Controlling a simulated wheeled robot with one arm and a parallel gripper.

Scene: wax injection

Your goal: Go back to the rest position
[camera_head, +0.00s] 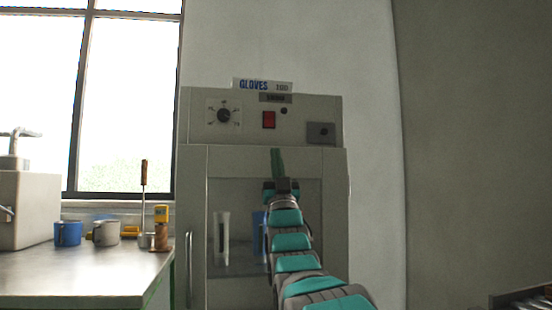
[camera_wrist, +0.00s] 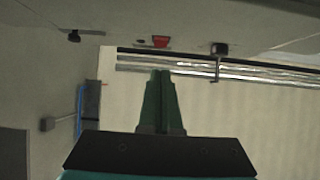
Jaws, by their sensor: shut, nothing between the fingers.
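My arm reaches up from the lower right in the head view, in front of a grey cabinet (camera_head: 262,112). My gripper (camera_head: 276,153) has green fingers and is at the top of the cabinet's glazed door. In the wrist view my gripper (camera_wrist: 161,74) shows its green fingers close together and empty. The cabinet's panel with a red switch also shows upside down along the top of the wrist view (camera_wrist: 125,22). My arm hides part of the door.
A sign (camera_head: 262,85) reading GLOVES stands on the cabinet. A counter (camera_head: 75,275) at left holds a blue mug (camera_head: 68,234), a grey mug (camera_head: 106,233) and small tools. Inside the cabinet a pale upright item (camera_head: 222,238) shows. A bare wall (camera_head: 470,130) stands at right.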

